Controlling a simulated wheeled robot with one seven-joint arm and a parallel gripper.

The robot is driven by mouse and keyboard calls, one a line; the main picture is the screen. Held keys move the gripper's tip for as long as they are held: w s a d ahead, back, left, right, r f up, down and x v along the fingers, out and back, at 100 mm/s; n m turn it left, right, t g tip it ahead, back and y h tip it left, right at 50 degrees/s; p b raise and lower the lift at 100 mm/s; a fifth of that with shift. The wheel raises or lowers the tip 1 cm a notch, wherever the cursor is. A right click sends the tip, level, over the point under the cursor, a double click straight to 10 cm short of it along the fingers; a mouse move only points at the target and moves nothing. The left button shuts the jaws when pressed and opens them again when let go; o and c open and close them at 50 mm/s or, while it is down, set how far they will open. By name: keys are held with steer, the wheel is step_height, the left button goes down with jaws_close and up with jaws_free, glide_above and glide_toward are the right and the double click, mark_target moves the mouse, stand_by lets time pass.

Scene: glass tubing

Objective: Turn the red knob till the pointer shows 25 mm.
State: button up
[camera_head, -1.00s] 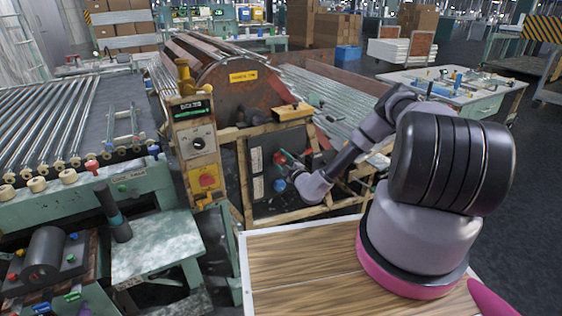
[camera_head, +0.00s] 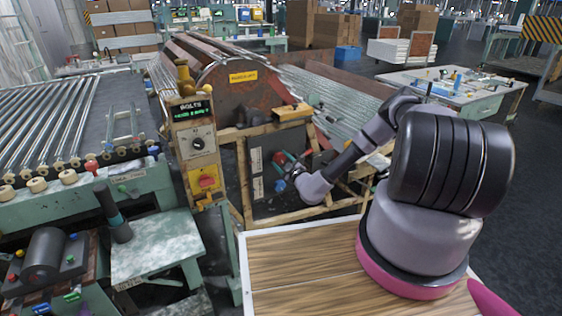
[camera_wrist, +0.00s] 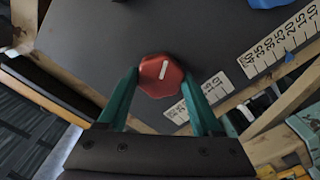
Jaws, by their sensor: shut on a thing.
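The red knob (camera_wrist: 158,70) sits on a dark panel (camera_wrist: 110,40), with a white line on its face tilted slightly right of upright in the wrist view. My gripper (camera_wrist: 162,79) is shut on it, one green finger on each side. In the head view the knob (camera_head: 280,158) shows small on the dark panel at my gripper (camera_head: 287,164). A white number scale (camera_wrist: 211,90) lies just right of the knob, partly covered by the right finger. I cannot make out its pointer or reading.
A longer scale (camera_wrist: 281,43), marked 10 to 40, lies at upper right in the wrist view. A blue part (camera_wrist: 268,3) shows at the top edge. Wooden frame bars surround the panel. A yellow control post (camera_head: 196,150) stands left of it.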

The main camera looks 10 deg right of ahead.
steer(key=shift+s+f, duration=0.1)
steer(key=shift+f, duration=0.05)
steer(key=o, duration=1.4)
steer(key=v, duration=1)
steer(key=shift+s+d, duration=0.15)
steer(key=shift+s, duration=0.2)
